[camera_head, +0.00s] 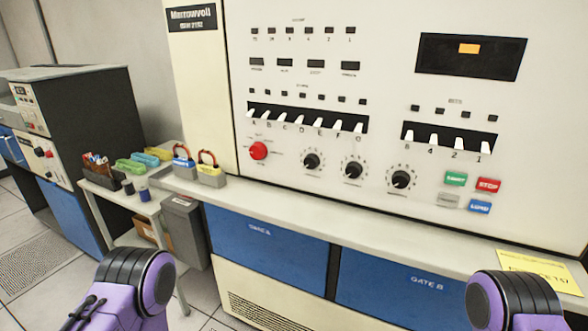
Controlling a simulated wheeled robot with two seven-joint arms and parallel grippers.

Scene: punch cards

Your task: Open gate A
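Gate A (268,251) is a blue panel low on the front of the cream machine, under its ledge. Its small white label is blurred, near its upper left. It sits flush with the front and looks shut. A second blue panel, labelled Gate B (400,294), is to its right, past a dark gap. My purple and black arm parts show at the bottom left and bottom right, the right one overlapping Gate B's right side. Neither gripper shows in the head view.
A grey ledge (330,226) juts out above the gates, with a yellow note (540,270) at right. Two padlock-like items (184,165) stand at its left end. A side table (120,192) and a grey bin (184,230) stand left of Gate A.

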